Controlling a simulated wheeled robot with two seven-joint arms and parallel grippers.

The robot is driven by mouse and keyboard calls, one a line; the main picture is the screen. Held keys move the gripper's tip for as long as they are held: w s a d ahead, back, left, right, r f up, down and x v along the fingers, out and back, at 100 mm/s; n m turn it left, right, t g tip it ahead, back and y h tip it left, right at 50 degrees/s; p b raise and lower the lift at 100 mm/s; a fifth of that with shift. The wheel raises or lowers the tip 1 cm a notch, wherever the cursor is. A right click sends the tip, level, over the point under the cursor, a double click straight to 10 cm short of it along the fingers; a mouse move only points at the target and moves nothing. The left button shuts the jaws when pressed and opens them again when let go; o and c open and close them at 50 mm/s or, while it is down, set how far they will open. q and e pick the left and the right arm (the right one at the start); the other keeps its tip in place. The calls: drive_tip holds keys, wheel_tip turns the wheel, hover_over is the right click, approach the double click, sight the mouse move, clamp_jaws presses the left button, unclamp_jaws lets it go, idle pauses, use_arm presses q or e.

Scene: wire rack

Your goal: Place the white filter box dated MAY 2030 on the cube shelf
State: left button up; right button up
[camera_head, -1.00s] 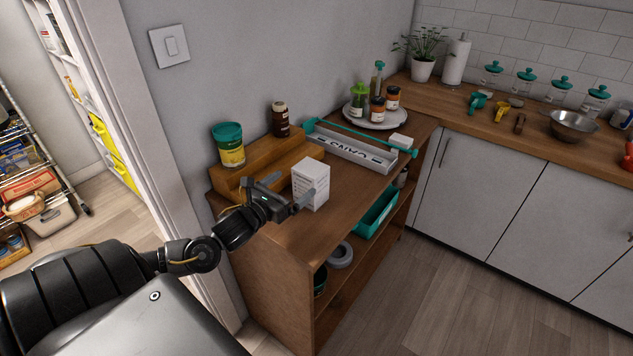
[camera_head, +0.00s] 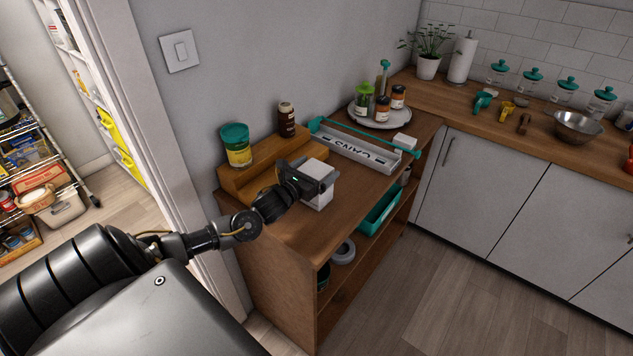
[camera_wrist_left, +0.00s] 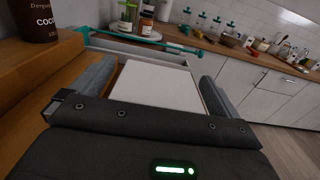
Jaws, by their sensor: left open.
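A white box (camera_head: 318,194) stands upright on the top of the wooden shelf unit (camera_head: 290,228), in front of the wooden step riser. Its print is too small to read, so I cannot tell its date. My left gripper (camera_head: 314,180) is at the box's upper part, with its open fingers on either side. In the left wrist view the box's blank white top (camera_wrist_left: 158,88) lies between the two fingers, with a small gap visible on the right. A second small white box (camera_head: 404,142) lies farther back, beside the grey tray. My right gripper is not in view.
The step riser (camera_head: 240,182) holds a teal-lidded jar (camera_head: 236,145) and a brown bottle (camera_head: 287,120). A grey tray labelled CANS (camera_head: 357,153) with a teal bar lies behind the box. A teal bin (camera_head: 380,212) sits on the shelf below. The top's front right is clear.

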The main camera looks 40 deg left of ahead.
use_arm(q)
drive_tip(key=shift+c, duration=0.3)
drive_tip(key=c, duration=1.5)
drive_tip(key=shift+r, duration=0.2)
